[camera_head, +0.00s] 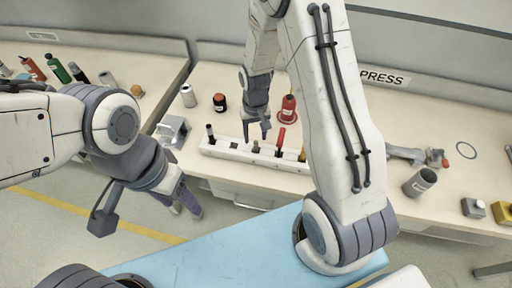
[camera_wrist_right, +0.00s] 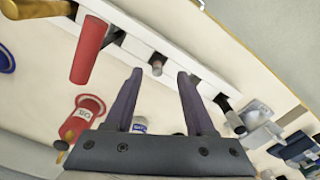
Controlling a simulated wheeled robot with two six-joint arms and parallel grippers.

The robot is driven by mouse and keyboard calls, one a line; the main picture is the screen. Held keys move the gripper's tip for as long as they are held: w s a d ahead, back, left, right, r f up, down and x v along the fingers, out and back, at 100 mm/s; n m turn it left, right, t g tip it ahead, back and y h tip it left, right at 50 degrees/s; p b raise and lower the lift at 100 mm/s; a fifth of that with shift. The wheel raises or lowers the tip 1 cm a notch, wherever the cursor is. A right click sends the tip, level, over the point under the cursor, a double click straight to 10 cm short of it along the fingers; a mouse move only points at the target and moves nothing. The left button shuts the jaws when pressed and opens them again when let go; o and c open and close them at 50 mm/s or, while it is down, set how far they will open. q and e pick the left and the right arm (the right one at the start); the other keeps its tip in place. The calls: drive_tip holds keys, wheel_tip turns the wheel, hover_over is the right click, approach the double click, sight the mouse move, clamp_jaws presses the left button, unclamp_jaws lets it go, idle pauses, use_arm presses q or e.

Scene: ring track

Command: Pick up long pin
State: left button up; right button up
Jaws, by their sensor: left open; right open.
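A white rack (camera_head: 228,151) on the bench holds several upright pins. From left they are a dark one (camera_head: 210,131), a short grey one (camera_head: 255,147), a red one (camera_head: 281,138) and a brass one (camera_head: 302,154). I cannot tell for certain which is the long pin. My right gripper (camera_head: 256,139) is open and empty above the rack, pointing down. In the right wrist view the grey pin (camera_wrist_right: 156,66) shows between its fingertips (camera_wrist_right: 160,74), and the red pin (camera_wrist_right: 92,52) is beside them. My left gripper (camera_head: 185,208) is open and empty, off the bench's front edge.
A grey cup (camera_head: 419,182) stands right. More bottles stand on the left bench.

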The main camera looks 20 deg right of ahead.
sight(256, 141)
drive_tip(key=f, duration=0.1)
drive_tip(key=f+p, duration=0.1)
drive_tip(key=f, duration=0.2)
drive_tip(key=shift+w+d, duration=0.25)
drive_tip(key=shift+f+p, duration=0.3)
drive_tip(key=shift+f, duration=0.25)
clamp_jaws()
